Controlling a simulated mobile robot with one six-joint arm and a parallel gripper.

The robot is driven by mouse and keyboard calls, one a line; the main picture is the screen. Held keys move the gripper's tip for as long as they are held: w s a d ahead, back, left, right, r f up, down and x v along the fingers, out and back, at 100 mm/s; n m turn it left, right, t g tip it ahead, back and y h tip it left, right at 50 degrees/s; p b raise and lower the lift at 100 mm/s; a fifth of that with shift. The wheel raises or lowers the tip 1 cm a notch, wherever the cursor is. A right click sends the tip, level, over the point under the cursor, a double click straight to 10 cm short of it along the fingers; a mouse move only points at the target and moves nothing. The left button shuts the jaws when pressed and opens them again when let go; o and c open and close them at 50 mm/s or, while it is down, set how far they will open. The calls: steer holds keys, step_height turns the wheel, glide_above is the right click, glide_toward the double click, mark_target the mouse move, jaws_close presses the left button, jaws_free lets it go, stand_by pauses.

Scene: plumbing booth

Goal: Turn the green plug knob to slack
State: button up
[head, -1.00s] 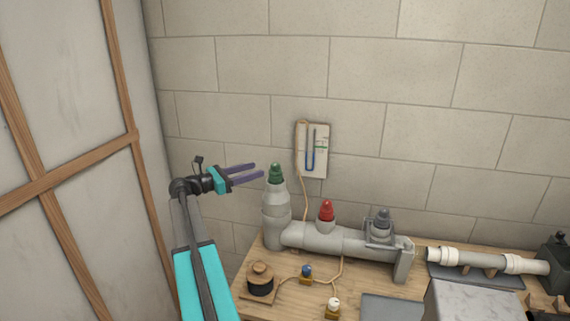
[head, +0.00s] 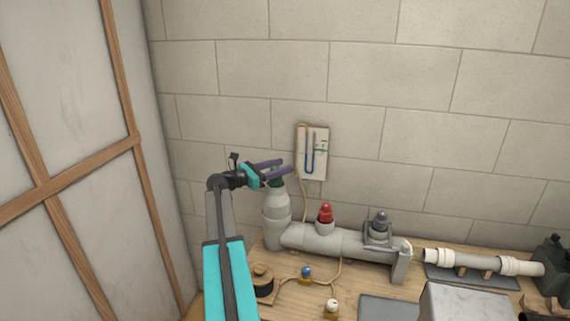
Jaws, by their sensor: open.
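The green plug knob (head: 276,183) sits on top of the upright grey pipe (head: 276,204) at the left end of the pipe assembly. My gripper (head: 287,167) is at the knob's height, its purple fingers spread and pointing right. In this view the fingers overlap the knob and hide much of it, one finger on the far side and one on the near side. I cannot tell whether either finger touches the knob.
A red knob (head: 326,213) and a grey clamped plug (head: 380,224) stand on the horizontal pipe to the right. A gauge panel (head: 313,153) hangs on the block wall behind. Small valves and a black-and-wood spool (head: 262,281) are on the wooden bench.

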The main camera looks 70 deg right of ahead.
steer(key=shift+x, duration=1)
steer(key=shift+c, duration=0.5)
steer(key=c, duration=1)
steer(key=shift+o, duration=0.2)
